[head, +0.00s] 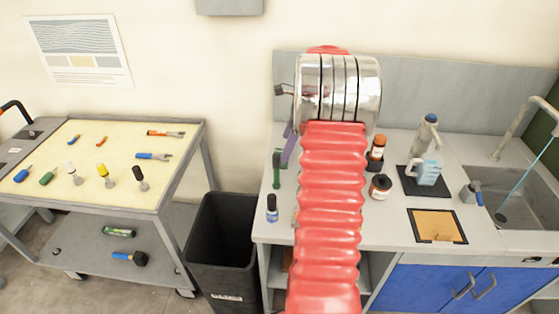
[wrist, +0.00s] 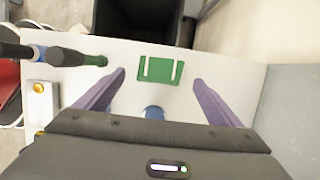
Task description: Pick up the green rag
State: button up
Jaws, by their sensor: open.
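A flat green piece with pale slots, which looks like the green rag (wrist: 161,70), lies on the white bench top in the wrist view. My gripper (wrist: 159,77) is open and empty, with its purple fingers spread to either side of the rag's near edge. The rag shows ahead of and between the fingertips; the height gap cannot be told. In the head view one purple finger of my gripper (head: 290,145) shows left of my silver wrist.
A black bin (head: 222,240) stands off the bench's left edge. Bottles (head: 380,187) and a dark mat (head: 420,182) are right of my arm.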

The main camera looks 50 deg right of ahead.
jog(key=shift+x, duration=2.55)
jog(key=shift+w, duration=0.15)
jog(key=shift+c, duration=0.2)
jog(key=c, duration=1.1)
